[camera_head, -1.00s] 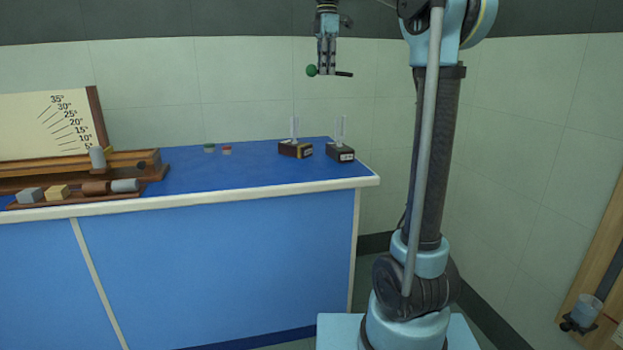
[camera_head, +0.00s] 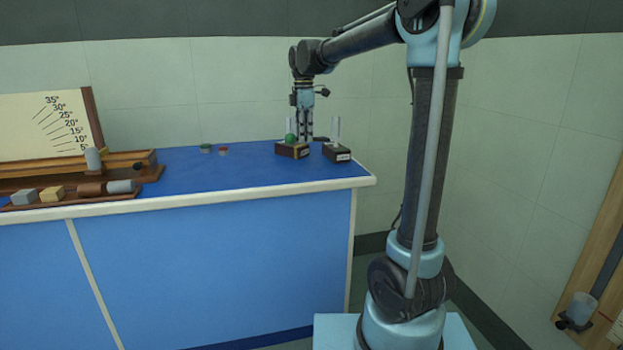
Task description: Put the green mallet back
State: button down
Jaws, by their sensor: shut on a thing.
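The green mallet shows its round green head (camera_head: 291,139) just in front of the left resonance box, at the right end of the blue bench. My gripper (camera_head: 304,137) points down and is shut on the mallet. The dark handle is mostly hidden against the gripper and the boxes. The mallet appears low over the left dark box (camera_head: 292,151); I cannot tell whether it touches it. The right dark box (camera_head: 337,152) carries an upright pale fork (camera_head: 337,130). A small green disc (camera_head: 206,148) and a small red disc (camera_head: 223,150) lie on the bench left of the boxes.
The blue bench (camera_head: 240,175) has a clear middle and a white front edge. At left stand a wooden ramp (camera_head: 125,158), an angle board (camera_head: 55,125) and a tray with several blocks (camera_head: 90,190). A wooden board with a beaker (camera_head: 580,308) is at far right.

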aim_at(304, 176)
jog(key=f, duration=1.1)
jog(key=shift+s+a+f, duration=0.15)
jog(key=shift+s+f, duration=0.1)
jog(key=c, duration=1.6)
grip_release()
jog(key=shift+f, duration=0.1)
jog(key=shift+c, duration=0.2)
notch_tip(304, 176, up, 12)
jog(key=shift+r, duration=0.1)
jog(key=s+d+f+m+t, duration=0.1)
jog(key=s+d+f+m, duration=0.35)
jog(key=s+d, duration=0.35)
jog(key=s+d+f+m, duration=0.3)
jog(key=s+d+m, duration=0.3)
jog(key=s+d, duration=0.2)
jog(key=s+d+f+m, duration=0.4)
jog(key=s+f+m, duration=0.1)
jog(key=s+f, duration=0.2)
jog(key=s+d+f+m+t, duration=0.1)
jog(key=s+d+f+m, duration=0.3)
jog(key=s+f, duration=0.4)
jog(key=shift+s+f+m, duration=0.25)
jog(key=shift+f+m, duration=0.5)
jog(key=shift+f, duration=0.2)
